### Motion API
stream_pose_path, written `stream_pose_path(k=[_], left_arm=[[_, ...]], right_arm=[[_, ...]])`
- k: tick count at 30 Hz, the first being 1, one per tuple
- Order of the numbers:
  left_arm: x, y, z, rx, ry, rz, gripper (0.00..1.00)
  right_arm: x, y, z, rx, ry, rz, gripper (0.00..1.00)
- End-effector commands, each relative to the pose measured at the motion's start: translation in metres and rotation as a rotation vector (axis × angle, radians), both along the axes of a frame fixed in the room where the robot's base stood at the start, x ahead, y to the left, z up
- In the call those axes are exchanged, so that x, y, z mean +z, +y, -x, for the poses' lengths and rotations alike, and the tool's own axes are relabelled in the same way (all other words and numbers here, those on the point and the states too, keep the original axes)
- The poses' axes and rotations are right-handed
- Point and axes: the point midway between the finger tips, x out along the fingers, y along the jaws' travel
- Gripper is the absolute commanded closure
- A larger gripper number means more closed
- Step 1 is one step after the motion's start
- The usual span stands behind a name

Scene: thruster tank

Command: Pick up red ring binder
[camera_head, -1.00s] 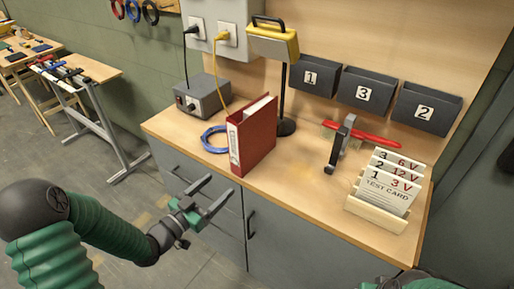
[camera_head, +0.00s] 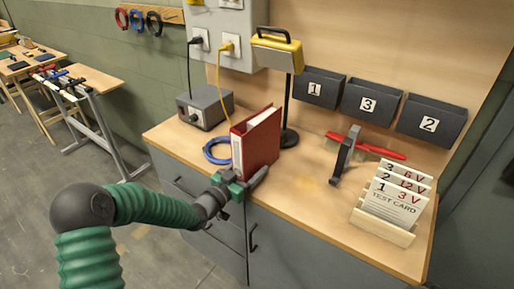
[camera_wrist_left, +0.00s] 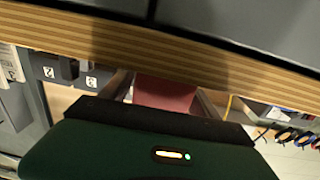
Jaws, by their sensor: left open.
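My left gripper (camera_head: 246,178) is at the bench's front edge, at the low front end of the binder. Its jaws are open, and one finger shows to the right of the spine's foot. In the left wrist view the red binder (camera_wrist_left: 166,95) shows between the two spread fingers, partly hidden by the gripper body. Whether a finger touches it I cannot tell. My right gripper is not in view.
A blue cable coil (camera_head: 216,151) lies left of the binder, near a grey box (camera_head: 205,107). A lamp stand (camera_head: 288,137) is close behind it. A clamp (camera_head: 346,152), red-handled tool (camera_head: 370,146) and test card rack (camera_head: 383,226) stand right. Bench between is clear.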

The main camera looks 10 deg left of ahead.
Motion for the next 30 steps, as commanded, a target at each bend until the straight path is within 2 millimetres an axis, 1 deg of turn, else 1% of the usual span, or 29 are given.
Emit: stream_pose_path(k=[2, 5, 18, 30], left_arm=[[0.0005, 0.0002, 0.0005, 0.000, 0.000, 0.000, 0.30], [0.0004, 0.0002, 0.0006, 0.000, 0.000, -0.001, 0.42], [-0.0002, 0.0001, 0.0006, 0.000, 0.001, 0.000, 0.99], [0.0014, 0.0002, 0.0005, 0.000, -0.002, 0.000, 1.00]], right_arm=[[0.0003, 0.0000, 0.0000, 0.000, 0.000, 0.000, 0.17], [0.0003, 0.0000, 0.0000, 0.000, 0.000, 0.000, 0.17], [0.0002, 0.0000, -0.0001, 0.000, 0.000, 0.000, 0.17], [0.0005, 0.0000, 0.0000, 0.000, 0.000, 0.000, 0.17]])
